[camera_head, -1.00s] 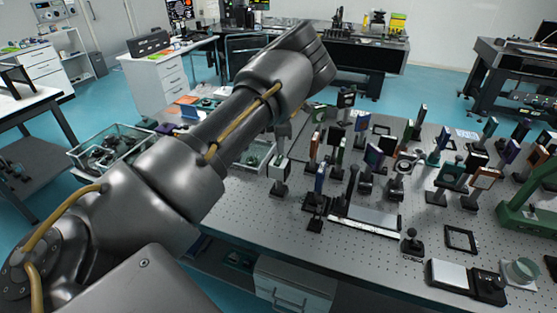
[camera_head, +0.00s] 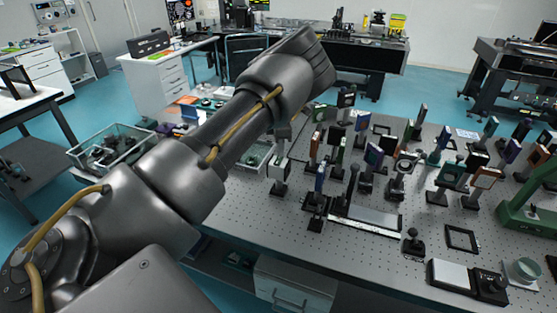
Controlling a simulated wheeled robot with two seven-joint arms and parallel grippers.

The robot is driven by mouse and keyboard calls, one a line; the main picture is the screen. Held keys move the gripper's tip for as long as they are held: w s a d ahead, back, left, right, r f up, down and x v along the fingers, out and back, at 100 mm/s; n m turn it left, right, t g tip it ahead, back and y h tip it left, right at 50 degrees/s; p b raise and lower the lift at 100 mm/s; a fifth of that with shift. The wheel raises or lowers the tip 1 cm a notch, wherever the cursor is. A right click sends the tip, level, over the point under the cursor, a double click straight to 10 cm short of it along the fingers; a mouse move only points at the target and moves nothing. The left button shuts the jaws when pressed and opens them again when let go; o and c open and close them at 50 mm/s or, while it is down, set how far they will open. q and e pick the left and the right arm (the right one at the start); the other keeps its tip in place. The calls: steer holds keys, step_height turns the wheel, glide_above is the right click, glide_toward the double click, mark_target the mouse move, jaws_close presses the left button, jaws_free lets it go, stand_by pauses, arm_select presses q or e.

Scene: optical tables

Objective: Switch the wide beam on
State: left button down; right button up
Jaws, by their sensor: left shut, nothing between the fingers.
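My left arm comes in from the left and reaches over the near-left part of the optical table (camera_head: 350,262). Its wrist hides most of my left gripper (camera_head: 285,129); what shows is a small grey part below the wrist, shut and empty. It appears just above a small pale-faced device on a black post (camera_head: 280,168); I cannot tell whether they touch. No label shows which device gives the wide beam, and I see no lit beam. A black box with a knob (camera_head: 488,284) sits at the near right of the table. My right gripper is not in view.
Several posts with mounted optics crowd the table's middle and right. A long flat rail piece (camera_head: 368,218) and a square black frame (camera_head: 461,238) lie nearer. A green stand (camera_head: 520,213) is at the right edge. A glass-walled bin (camera_head: 112,150) stands left, behind my arm.

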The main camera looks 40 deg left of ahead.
arm_select(q)
steer(key=shift+f, duration=0.35)
steer(key=shift+r+p, duration=2.4)
steer(key=shift+r, duration=1.15)
